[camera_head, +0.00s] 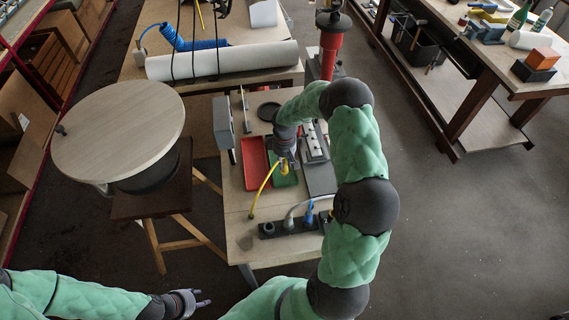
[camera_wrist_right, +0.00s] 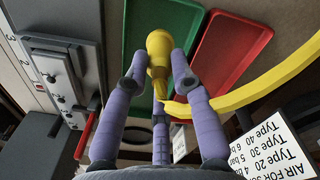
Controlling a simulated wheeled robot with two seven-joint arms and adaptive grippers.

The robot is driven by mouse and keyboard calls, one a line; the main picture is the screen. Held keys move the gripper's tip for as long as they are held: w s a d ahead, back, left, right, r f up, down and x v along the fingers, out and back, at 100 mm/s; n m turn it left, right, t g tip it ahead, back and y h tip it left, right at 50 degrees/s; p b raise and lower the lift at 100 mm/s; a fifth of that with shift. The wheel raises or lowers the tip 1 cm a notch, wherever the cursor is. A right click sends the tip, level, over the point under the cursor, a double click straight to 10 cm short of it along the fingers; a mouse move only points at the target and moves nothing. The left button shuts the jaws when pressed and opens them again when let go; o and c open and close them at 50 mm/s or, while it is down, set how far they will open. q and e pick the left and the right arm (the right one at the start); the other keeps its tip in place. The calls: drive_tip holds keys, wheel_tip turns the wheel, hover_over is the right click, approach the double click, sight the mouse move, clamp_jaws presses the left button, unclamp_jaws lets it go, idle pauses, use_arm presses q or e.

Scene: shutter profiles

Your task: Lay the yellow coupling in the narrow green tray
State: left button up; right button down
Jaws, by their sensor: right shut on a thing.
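My right gripper (camera_head: 286,158) is shut on the yellow coupling (camera_head: 284,169) at the trays on the bench. In the right wrist view the yellow coupling (camera_wrist_right: 159,52) shows between the purple fingers (camera_wrist_right: 158,84), with a yellow hose (camera_wrist_right: 255,95) running off it to the right. The narrow green tray (camera_wrist_right: 186,20) lies behind the coupling in that view; in the head view the green tray (camera_head: 287,181) is partly hidden by my gripper. I cannot tell whether the coupling touches the tray. My left gripper (camera_head: 203,298) is open and empty at the lower left.
A red tray (camera_head: 254,164) lies beside the green tray. A dark block with sockets (camera_head: 290,228) and a blue plug stand at the bench's near end. A grey machine (camera_wrist_right: 60,75) and a printed sign (camera_wrist_right: 285,140) flank the trays.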

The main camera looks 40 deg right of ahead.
drive_tip(key=shift+f, duration=0.8)
drive_tip(key=shift+f, duration=0.15)
drive_tip(key=c, duration=1)
unclamp_jaws()
drive_tip(key=shift+c, duration=0.2)
drive_tip(key=shift+r, duration=0.45)
wheel_tip(320, 180, up, 12)
drive_tip(key=shift+f+p, duration=0.25)
drive_tip(key=shift+p, duration=0.2)
